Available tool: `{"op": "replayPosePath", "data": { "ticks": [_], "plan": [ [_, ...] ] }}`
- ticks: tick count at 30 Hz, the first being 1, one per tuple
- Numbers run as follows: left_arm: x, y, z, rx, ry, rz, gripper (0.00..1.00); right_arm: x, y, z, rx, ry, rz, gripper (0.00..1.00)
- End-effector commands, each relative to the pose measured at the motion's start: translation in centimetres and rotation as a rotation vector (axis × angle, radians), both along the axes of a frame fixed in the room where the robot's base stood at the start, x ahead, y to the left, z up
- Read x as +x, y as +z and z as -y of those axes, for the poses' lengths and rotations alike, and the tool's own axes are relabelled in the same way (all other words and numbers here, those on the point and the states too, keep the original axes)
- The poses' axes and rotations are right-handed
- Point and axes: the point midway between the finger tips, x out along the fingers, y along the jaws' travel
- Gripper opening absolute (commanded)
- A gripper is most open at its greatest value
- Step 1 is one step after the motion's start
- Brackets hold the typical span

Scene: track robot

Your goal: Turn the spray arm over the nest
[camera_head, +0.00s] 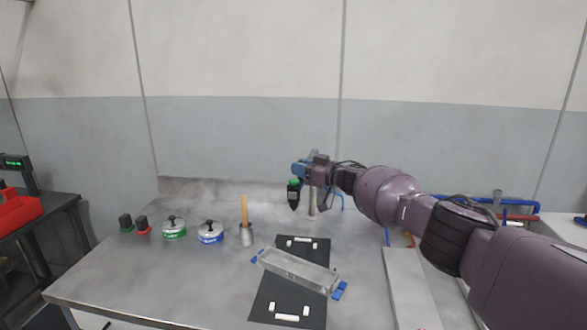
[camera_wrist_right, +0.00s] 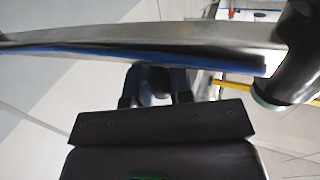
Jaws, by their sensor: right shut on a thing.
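The spray arm shows in the right wrist view as a metal bar (camera_wrist_right: 150,42) with a blue underside. A dark nozzle with a green ring (camera_wrist_right: 285,75) is at its right end. In the head view the dark nozzle with its green band (camera_head: 294,196) hangs point down, above the table and behind the nest. A pale upright post (camera_head: 314,203) stands beside it, partly hidden by my right gripper (camera_head: 302,169), which is shut on the spray arm. The nest is a black plate (camera_head: 270,294) with white blocks; a clear tray (camera_head: 300,270) with blue ends lies across it. My left gripper is not in view.
A grey rail (camera_head: 406,285) lies right of the nest. The front left of the table is clear.

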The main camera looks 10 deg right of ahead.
Motion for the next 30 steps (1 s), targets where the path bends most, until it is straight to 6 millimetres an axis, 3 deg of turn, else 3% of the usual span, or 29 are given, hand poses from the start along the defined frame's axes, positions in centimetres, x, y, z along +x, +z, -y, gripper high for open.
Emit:
{"op": "replayPosePath", "data": {
  "ticks": [19,20,24,30],
  "plan": [
    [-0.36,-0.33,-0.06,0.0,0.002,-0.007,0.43,-0.28,-0.05,0.84,-0.001,0.031,-0.001,0.0],
    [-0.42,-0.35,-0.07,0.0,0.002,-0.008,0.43,-0.28,-0.06,0.85,-0.001,0.031,-0.001,0.25],
    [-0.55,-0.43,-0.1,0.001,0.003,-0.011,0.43,-0.29,-0.05,0.83,-0.001,0.031,-0.001,0.46],
    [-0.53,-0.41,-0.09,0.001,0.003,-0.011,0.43,-0.29,-0.02,0.76,0.0,0.032,0.0,0.46]
  ]
}}
